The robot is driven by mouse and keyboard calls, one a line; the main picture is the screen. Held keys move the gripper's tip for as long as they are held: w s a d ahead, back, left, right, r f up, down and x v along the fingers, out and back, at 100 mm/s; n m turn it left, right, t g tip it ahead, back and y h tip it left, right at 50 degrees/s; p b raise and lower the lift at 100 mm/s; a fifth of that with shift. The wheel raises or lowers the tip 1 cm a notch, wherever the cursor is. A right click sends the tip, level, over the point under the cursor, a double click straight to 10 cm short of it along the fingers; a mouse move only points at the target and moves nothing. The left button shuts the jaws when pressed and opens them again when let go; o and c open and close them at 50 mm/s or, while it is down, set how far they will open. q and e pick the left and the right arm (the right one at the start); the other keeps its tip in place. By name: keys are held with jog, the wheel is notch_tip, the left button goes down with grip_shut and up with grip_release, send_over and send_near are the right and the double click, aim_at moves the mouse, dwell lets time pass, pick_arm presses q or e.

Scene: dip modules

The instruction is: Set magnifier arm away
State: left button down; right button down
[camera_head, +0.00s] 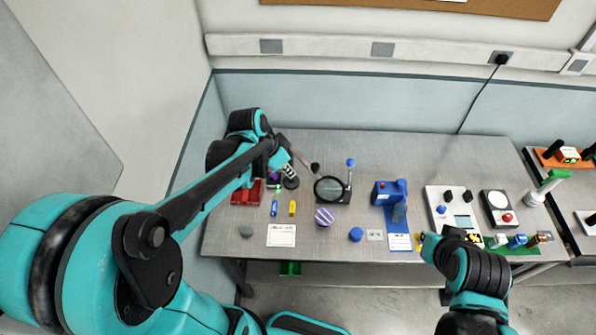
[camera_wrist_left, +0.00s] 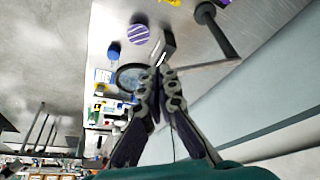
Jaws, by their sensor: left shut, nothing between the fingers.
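The magnifier (camera_head: 331,189), a round lens in a black ring, stands near the middle-left of the table beside an upright with a blue knob (camera_head: 350,163). Its lens also shows in the left wrist view (camera_wrist_left: 131,76), partly behind the fingers. My left gripper (camera_head: 291,172) is left of the magnifier, apart from it in the head view. In the left wrist view its fingers (camera_wrist_left: 158,76) are together with nothing held. My right arm (camera_head: 472,268) is at the front right; its fingers cannot be made out clearly.
A red tray (camera_head: 246,193) is at the left, a blue device (camera_head: 388,193) to the right. The table's back middle is clear. A wall (camera_head: 130,100) bounds the left.

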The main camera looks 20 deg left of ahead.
aim_at(312, 168)
pick_arm(q)
jog(key=w+d+f, duration=0.4)
jog(key=w+f, duration=0.2)
jog(key=f, duration=0.2)
jog(key=shift+d+f+b, duration=0.15)
jog(key=shift+d+b, duration=0.05)
jog(key=shift+b, duration=0.1)
jog(key=shift+d, duration=0.15)
